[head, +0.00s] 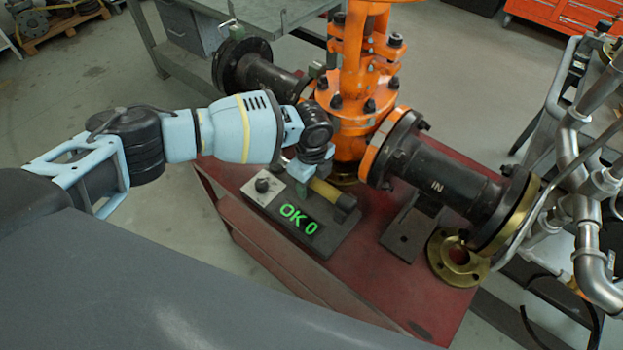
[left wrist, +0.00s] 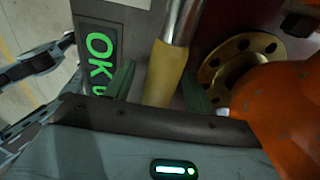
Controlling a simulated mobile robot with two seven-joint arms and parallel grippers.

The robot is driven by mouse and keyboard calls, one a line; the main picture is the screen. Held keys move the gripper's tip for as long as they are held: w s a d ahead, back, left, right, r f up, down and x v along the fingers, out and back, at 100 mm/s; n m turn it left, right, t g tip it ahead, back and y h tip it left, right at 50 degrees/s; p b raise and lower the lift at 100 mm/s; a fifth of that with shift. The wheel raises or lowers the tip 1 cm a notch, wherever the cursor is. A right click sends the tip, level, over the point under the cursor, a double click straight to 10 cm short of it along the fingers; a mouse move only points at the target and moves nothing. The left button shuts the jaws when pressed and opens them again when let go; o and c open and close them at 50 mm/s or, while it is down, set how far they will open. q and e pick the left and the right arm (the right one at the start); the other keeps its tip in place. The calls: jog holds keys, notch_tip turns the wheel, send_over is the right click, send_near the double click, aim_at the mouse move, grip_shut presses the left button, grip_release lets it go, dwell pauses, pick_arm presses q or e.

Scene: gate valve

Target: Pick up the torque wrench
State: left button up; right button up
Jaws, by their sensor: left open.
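The torque wrench (head: 328,191) has a yellow handle with a dark end and lies at the grey block with the green "OK 0" display (head: 299,219). In the left wrist view the yellow handle and bright metal shaft of the torque wrench (left wrist: 165,72) show. My left gripper (head: 304,172) is over the block, at the handle. In the left wrist view its two green fingers (left wrist: 158,78) are open, one on each side of the handle. I cannot tell whether they touch it. The far part of the wrench is hidden in the head view. My right gripper is not in view.
An orange gate valve (head: 358,70) with black flanged pipes (head: 448,182) stands close behind my left gripper on the red table (head: 345,278). A brass flange ring (head: 457,258) lies at the right. A cart with metal piping (head: 590,180) stands further right.

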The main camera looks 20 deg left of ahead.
pick_arm(q)
grip_shut()
jog(key=shift+w+r, duration=0.1)
dwell(0.5)
jog(key=shift+r, duration=0.55)
jog(key=r, duration=0.2)
jog(key=shift+s+r, duration=0.3)
jog(key=s+a+p, duration=0.1)
jog(key=s, duration=0.6)
jog(key=s+a+r+p, duration=0.1)
jog(key=s+a, duration=0.1)
jog(key=s, duration=0.6)
jog(key=shift+a+r, duration=0.15)
jog(key=shift+a, duration=0.15)
